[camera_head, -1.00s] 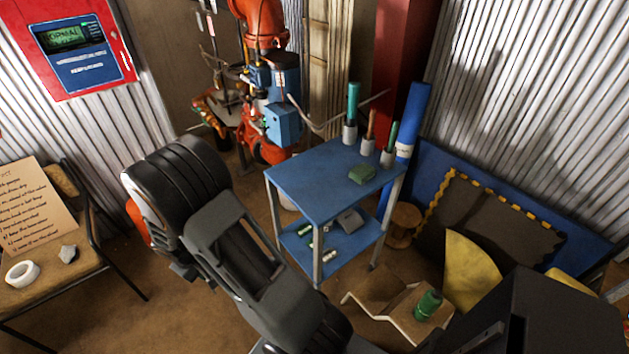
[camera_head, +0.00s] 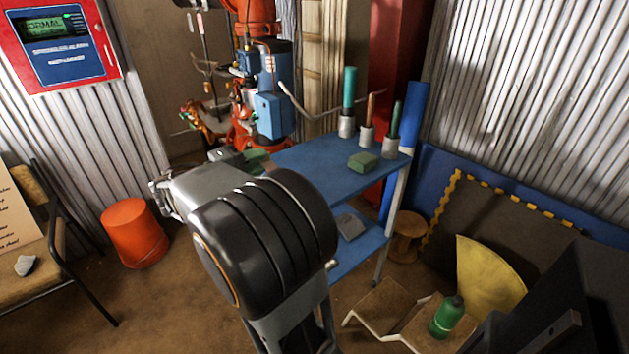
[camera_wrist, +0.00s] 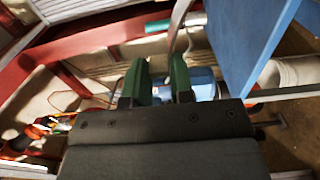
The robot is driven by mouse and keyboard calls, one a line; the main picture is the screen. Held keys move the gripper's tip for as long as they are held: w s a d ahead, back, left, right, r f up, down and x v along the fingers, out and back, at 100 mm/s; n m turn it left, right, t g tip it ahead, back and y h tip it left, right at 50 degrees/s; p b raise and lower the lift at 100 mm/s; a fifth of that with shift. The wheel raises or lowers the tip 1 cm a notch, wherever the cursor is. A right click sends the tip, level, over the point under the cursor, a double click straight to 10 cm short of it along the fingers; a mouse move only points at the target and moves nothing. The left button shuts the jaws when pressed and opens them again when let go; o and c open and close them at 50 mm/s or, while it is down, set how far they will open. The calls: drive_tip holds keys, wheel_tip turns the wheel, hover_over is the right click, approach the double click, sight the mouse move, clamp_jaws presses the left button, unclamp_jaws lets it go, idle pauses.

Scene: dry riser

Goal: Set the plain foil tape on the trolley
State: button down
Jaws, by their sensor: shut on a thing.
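The trolley (camera_head: 315,165) has a blue top and a lower blue shelf; my arm covers its left part in the head view. My gripper (camera_head: 256,161) shows partly behind my wrist, at the trolley's far left edge. In the wrist view my gripper (camera_wrist: 162,90) has two green fingers with a narrow gap. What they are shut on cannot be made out. I cannot pick out the plain foil tape in either current view. A blue panel (camera_wrist: 240,35), probably the trolley, lies right of the fingers in the wrist view.
A green block (camera_head: 363,162) and several pots with upright sticks (camera_head: 366,136) stand on the trolley's right part. Red and blue pipework (camera_head: 268,90) stands behind. An orange bucket (camera_head: 135,233) is on the floor left. A chair (camera_head: 32,280) holds a grey lump (camera_head: 25,265).

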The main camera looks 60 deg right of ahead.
drive_tip(key=s+d+f, duration=0.1)
drive_tip(key=d+f, duration=0.1)
drive_tip(key=d, duration=0.1)
drive_tip(key=s+d+f+b, duration=0.1)
drive_tip(key=d+f, duration=0.2)
drive_tip(key=d, duration=0.1)
drive_tip(key=s+d+f+b, duration=0.1)
drive_tip(key=d+f, duration=0.1)
drive_tip(key=d, duration=0.1)
drive_tip(key=shift+s+d+f, duration=0.3)
drive_tip(key=shift+s, duration=0.05)
drive_tip(key=shift+s+d+f+b, duration=0.15)
drive_tip(key=shift+d+f+b, duration=0.2)
drive_tip(key=shift+d+f, duration=0.25)
drive_tip(key=shift+s+d+f+b, duration=0.1)
drive_tip(key=shift+f+b, duration=0.3)
drive_tip(key=shift+f, duration=1.4)
drive_tip(key=shift+f, duration=0.15)
drive_tip(key=c, duration=1.4)
unclamp_jaws()
drive_tip(key=shift+o, duration=0.7)
